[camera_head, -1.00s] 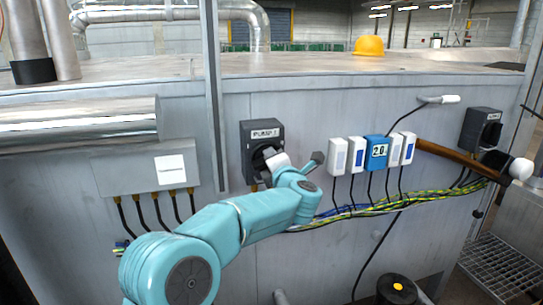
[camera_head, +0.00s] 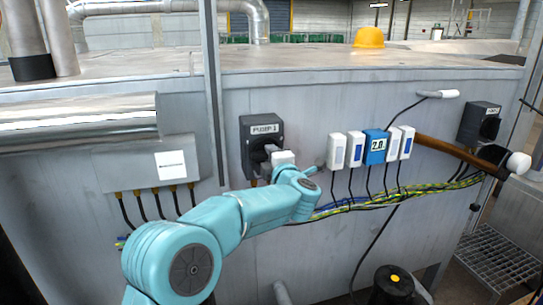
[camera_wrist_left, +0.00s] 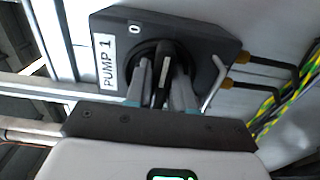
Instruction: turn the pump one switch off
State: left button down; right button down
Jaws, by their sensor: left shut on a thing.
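The pump one switch is a dark grey box (camera_head: 250,129) labelled PUMP 1 on the grey metal wall, left of centre in the head view. In the wrist view the same switch box (camera_wrist_left: 215,45) shows a round dial, a "0" mark and a black knob (camera_wrist_left: 159,84). My left gripper (camera_wrist_left: 162,80) is shut on the knob, with one pale finger on each side of it. In the head view my left gripper (camera_head: 266,155) is at the switch front, and it partly hides the dial. My right gripper is not in view.
White modules and a blue one (camera_head: 376,147) reading 2.0 sit right of the switch, above yellow-green cables (camera_head: 400,197). A second dark switch (camera_head: 478,123) is at the far right. A grey junction box (camera_head: 150,165) and a vertical post (camera_head: 211,90) stand left.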

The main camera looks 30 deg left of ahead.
pick_arm(q)
jog(key=c, duration=1.1)
grip_release()
jog(key=shift+o, duration=0.2)
jog(key=b+v, duration=0.6)
jog(key=v, duration=1)
jog(key=shift+s, duration=0.15)
jog(key=shift+d, duration=0.15)
